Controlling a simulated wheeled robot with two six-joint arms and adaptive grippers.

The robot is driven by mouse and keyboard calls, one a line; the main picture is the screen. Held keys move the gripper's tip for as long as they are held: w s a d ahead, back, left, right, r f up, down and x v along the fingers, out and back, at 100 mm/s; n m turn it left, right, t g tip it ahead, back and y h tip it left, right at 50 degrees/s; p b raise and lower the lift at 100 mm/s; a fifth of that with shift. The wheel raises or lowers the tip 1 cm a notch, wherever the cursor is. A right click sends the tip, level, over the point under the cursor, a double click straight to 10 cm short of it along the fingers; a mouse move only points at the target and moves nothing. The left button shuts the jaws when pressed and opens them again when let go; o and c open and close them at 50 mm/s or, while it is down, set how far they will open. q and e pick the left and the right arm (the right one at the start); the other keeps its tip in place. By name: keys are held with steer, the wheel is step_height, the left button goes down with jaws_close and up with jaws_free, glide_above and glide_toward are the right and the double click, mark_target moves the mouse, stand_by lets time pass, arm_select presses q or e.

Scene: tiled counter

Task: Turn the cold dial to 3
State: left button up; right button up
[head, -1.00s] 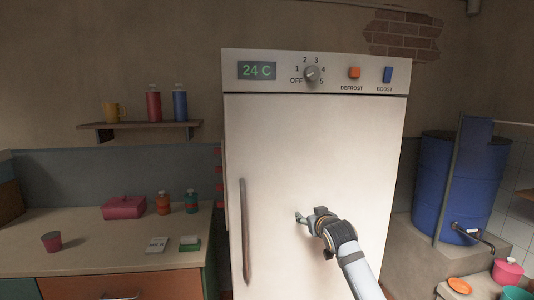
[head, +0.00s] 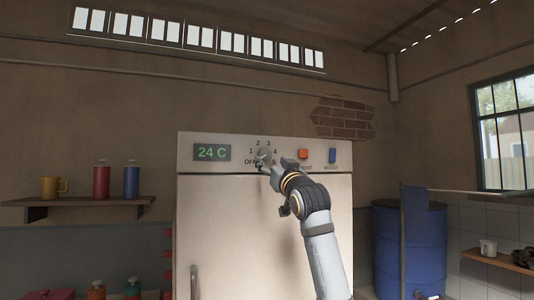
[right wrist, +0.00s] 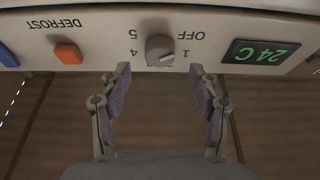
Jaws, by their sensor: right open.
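The cold dial, a grey round knob (head: 265,152), sits on the top panel of the white fridge (head: 255,230), with OFF and the numbers 1 to 5 around it. My right gripper (head: 266,164) is at the panel, partly covering the dial and its lower labels. In the right wrist view, which is upside down, the dial (right wrist: 160,48) lies just beyond and between the spread fingers of the right gripper (right wrist: 156,76). The fingers are open, empty and apart from the dial. The display (head: 212,152) reads 24 C. My left gripper is not in view.
The orange defrost button (head: 303,154) and the blue boost button (head: 332,156) are right of the dial. A shelf (head: 80,202) with a mug and bottles is at left. A blue barrel (head: 408,245) stands at right.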

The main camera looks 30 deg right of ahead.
mark_target(266, 157)
steer(key=p+x, duration=0.1)
steer(key=x, duration=0.3)
steer(key=shift+w+d+r, duration=0.1)
steer(key=shift+w+d, duration=0.05)
steer(key=shift+w, duration=0.2)
steer(key=c, duration=1.2)
steer(key=shift+o, duration=0.2)
